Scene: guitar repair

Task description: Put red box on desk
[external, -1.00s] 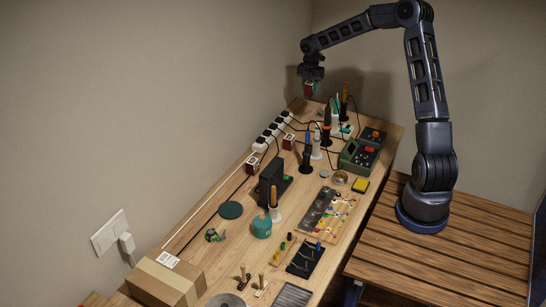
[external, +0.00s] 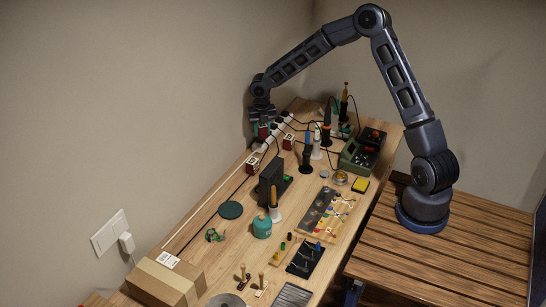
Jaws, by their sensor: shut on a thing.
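My gripper (external: 263,122) is at the far left edge of the desk, by the wall. It is shut on a small red box (external: 263,131), which shows just below the fingers, over or beside the white power strip. I cannot tell whether the box touches anything beneath it. The wooden desk (external: 190,232) runs from the lower left to the back. Two similar small red and white boxes stand on it: one (external: 252,166) near the left edge and one (external: 288,142) right of the power strip.
The power strip (external: 270,144) with plugs and cords lies along the wall side. A black upright case (external: 271,182), soldering irons in stands (external: 306,158) and a green device (external: 361,153) crowd the middle and right. A cardboard box (external: 165,278) fills the near left. Bare wood shows around the dark green disc (external: 231,210).

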